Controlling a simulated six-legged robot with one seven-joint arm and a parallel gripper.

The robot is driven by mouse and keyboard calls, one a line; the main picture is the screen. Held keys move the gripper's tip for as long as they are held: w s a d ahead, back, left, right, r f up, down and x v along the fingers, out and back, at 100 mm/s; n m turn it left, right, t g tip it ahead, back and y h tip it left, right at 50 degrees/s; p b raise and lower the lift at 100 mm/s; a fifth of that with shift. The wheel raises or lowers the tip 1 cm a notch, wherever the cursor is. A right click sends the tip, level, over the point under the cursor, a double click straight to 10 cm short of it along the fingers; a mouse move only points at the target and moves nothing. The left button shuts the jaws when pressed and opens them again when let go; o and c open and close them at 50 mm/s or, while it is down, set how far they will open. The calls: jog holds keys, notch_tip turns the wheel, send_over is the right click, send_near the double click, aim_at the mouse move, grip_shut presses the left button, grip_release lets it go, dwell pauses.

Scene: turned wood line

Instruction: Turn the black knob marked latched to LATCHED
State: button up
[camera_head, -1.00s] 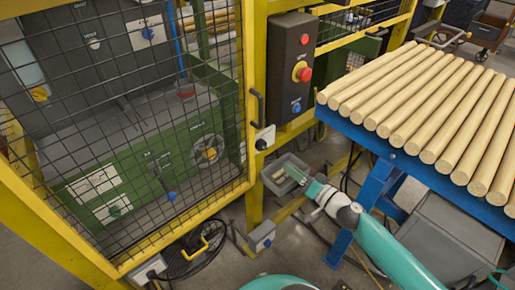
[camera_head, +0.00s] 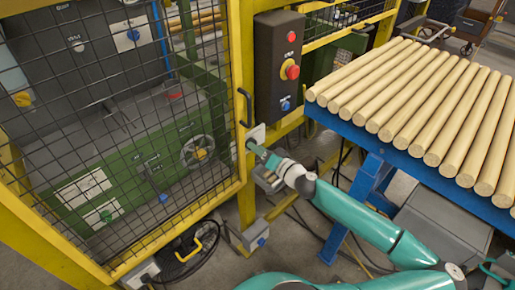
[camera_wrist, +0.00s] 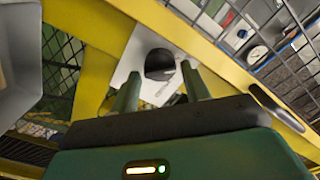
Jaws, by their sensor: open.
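The black knob (camera_wrist: 159,64) sits on a pale plate (camera_wrist: 138,50) on the yellow post. In the wrist view it shows between and just beyond the tips of my two green fingers. My gripper (camera_wrist: 161,72) is open, with one finger on each side of the knob's picture. I cannot tell whether the fingers touch it. In the head view my gripper (camera_head: 254,149) is at the plate (camera_head: 257,132) and hides the knob. No lettering on the plate is readable, though a small mark shows at its lower right in the wrist view.
A yellow-framed mesh door (camera_head: 120,130) with a black handle (camera_head: 244,107) stands left of the plate. A black control box (camera_head: 279,62) with red and blue buttons is above. A blue rack (camera_head: 350,133) of wooden rods is at right.

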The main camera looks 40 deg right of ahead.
jog(key=shift+w, duration=0.5)
jog(key=c, duration=0.7)
